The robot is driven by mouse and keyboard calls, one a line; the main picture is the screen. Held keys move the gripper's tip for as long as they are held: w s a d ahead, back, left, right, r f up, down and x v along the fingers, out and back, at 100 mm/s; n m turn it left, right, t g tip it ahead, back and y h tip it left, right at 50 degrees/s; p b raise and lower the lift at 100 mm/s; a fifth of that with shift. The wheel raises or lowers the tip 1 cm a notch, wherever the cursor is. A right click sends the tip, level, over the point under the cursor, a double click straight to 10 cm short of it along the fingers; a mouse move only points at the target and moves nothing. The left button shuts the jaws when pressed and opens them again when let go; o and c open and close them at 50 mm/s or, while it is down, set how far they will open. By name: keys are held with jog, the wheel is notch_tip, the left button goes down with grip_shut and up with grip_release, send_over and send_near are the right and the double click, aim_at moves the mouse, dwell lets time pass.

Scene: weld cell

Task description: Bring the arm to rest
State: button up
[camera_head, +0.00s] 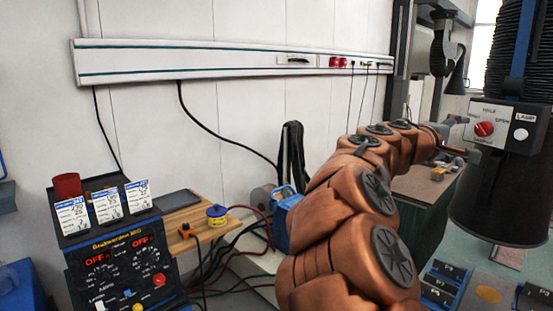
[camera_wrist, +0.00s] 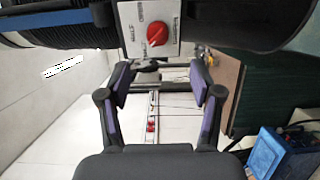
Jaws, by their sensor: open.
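My copper-coloured arm rises from the bottom middle of the head view and bends right, its far end beside the fume hood's control box. My gripper (camera_wrist: 161,82) is open and empty in the wrist view, with its two dark, purple-padded fingers apart. The control box with the red knob (camera_head: 484,129) hangs just beyond the fingertips; it also shows at the top of the wrist view (camera_wrist: 148,28). I cannot tell whether the fingers touch it.
The black hood (camera_head: 505,195) hangs at the right, close to my arm's end. A welding power unit (camera_head: 120,262) stands at lower left by a wooden shelf (camera_head: 190,232). A blue box (camera_wrist: 283,155) stands on the floor side. A white cable rail (camera_head: 230,62) runs along the wall.

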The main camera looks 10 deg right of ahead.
jog(key=s+a+f+m+g+y+p, duration=0.2)
jog(key=s+a+f+m+y, duration=0.15)
jog(key=s+f, duration=0.5)
jog(key=s+a+f+m+g+y+p, duration=0.2)
jog(key=s+a+f+y, duration=0.3)
jog(key=s+f, duration=0.35)
jog(key=s+a+f+n+g+y+p, duration=0.1)
jog(key=s+a+f+y, duration=0.3)
jog(key=a, duration=0.8)
jog(key=s+a+f+n+g+y+p, duration=0.1)
jog(key=s+a+f+y, duration=0.3)
jog(key=s+a+f, duration=0.4)
jog(key=s+a+g+p, duration=0.1)
jog(key=s+a, duration=0.2)
jog(key=s, duration=0.2)
jog(key=shift+a, duration=0.4)
